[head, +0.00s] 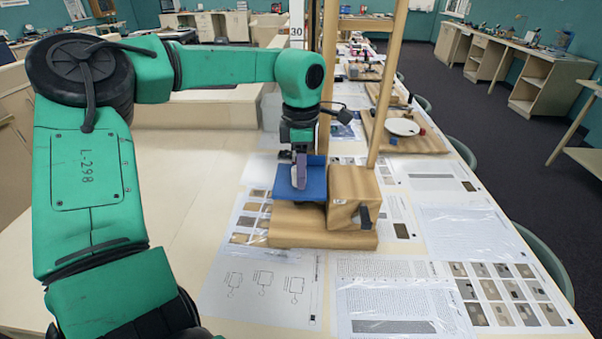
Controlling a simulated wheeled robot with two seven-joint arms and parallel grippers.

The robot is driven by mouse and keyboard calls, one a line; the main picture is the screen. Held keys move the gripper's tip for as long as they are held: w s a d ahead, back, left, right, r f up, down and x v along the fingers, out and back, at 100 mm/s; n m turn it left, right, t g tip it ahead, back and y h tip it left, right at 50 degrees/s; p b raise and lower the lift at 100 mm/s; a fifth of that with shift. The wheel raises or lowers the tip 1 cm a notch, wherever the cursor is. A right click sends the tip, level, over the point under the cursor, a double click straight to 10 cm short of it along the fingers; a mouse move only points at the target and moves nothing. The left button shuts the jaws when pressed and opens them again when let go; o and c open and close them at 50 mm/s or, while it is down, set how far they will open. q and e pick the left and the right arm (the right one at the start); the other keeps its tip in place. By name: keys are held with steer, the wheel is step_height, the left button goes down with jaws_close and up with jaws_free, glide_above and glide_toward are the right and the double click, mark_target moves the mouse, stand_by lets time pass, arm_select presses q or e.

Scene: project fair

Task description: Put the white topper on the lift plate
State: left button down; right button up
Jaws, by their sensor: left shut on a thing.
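The lift plate (316,188) appears to be the blue plate on the wooden lift model in the middle of the head view. The fingers hide most of the topper. I cannot tell whether its underside touches the plate. My right gripper is not in view.
The lift model has a wooden base (300,231), a wooden block (354,190) right of the plate, and tall wooden posts (387,75). Printed sheets (264,284) cover the table around it. Another wooden model with a white disc (402,127) stands farther back.

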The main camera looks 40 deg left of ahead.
arm_select(q)
steer(key=shift+w+f, duration=0.1)
steer(key=shift+f, duration=0.6)
steer(key=shift+w+a+f, duration=0.15)
steer(key=shift+a+f, duration=0.1)
steer(key=shift+f, duration=0.05)
steer(key=shift+w+a+f, duration=0.1)
steer(key=shift+f, duration=0.1)
steer(key=c, duration=0.5)
jaws_free()
steer(key=shift+d+r, duration=0.2)
steer(key=shift+a, duration=0.1)
steer(key=shift+r, duration=0.35)
step_height(320, 180, up, 11)
steer(key=b, duration=0.2)
steer(key=shift+r+b, duration=0.1)
steer(key=shift+b, duration=0.3)
steer(key=shift+r, duration=0.15)
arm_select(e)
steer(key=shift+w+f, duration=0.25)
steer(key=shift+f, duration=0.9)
